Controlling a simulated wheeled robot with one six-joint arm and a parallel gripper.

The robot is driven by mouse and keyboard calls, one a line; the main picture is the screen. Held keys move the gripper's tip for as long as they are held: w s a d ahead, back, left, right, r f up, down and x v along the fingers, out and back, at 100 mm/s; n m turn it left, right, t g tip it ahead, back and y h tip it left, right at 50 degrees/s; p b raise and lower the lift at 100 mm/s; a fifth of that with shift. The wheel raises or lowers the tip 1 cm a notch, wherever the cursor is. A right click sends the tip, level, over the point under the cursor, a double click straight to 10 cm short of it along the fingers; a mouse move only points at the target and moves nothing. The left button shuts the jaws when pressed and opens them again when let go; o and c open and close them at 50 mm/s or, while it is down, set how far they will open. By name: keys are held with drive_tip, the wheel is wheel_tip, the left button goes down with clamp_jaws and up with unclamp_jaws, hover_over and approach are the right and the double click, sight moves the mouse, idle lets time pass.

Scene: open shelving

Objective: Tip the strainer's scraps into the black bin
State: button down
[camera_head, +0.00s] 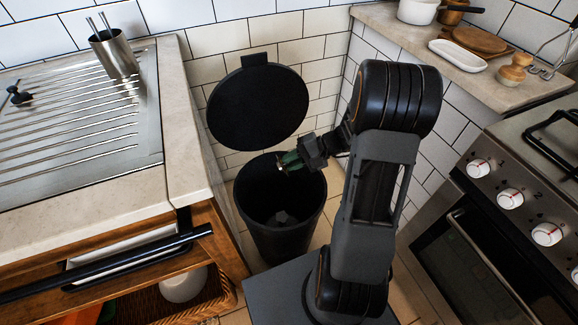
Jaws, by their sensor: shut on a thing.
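The black bin (280,236) stands on the floor between the sink counter and the tiled wall. Its round lid (258,103) is raised at the back, so the mouth is open. My gripper (304,156) is over the bin's back right rim, shut on a small dark green thing, which I take to be the strainer (290,161). The strainer looks tilted, with its far end towards the left over the mouth. Its inside and any scraps in it are too small to make out. A small grey lump (283,217) shows inside the bin.
The sink counter (183,130) with a metal utensil cup (114,54) is on the left, above an open cupboard with a basket. A stove (506,210) is on the right. A ledge (400,25) with boards and pots is at the back right.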

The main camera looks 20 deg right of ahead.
wheel_tip(320, 180, down, 3)
drive_tip(key=m+t+y+b, duration=0.1)
drive_tip(key=y+b, duration=0.1)
drive_tip(key=y, duration=0.2)
drive_tip(key=y+b, duration=0.2)
drive_tip(key=y, duration=0.2)
drive_tip(key=shift+d+m+t, duration=0.1)
drive_tip(key=shift+m+t, duration=0.3)
